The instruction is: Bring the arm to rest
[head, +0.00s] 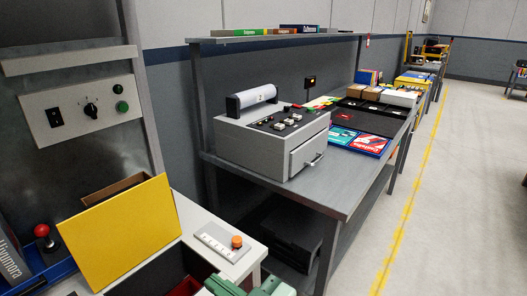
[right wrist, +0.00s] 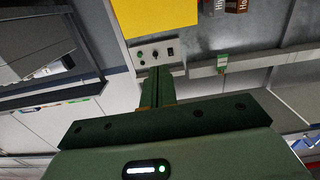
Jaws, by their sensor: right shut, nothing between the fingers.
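My right gripper is dark green. In the right wrist view its fingers (right wrist: 157,86) are shut together with nothing between them, pointing towards a small panel with a knob and switch. In the head view only a green part of the right gripper (head: 250,287) shows at the bottom edge, beside the white bench; its fingertips are cut off or hidden there. My left gripper is in neither view.
A yellow panel (head: 120,232) stands tilted at the front left, near a red-knobbed joystick (head: 42,231). A small box with an orange button (head: 230,243) lies on the white bench. A grey machine (head: 258,145) stands on the workbench (head: 340,185). The floor at right is clear.

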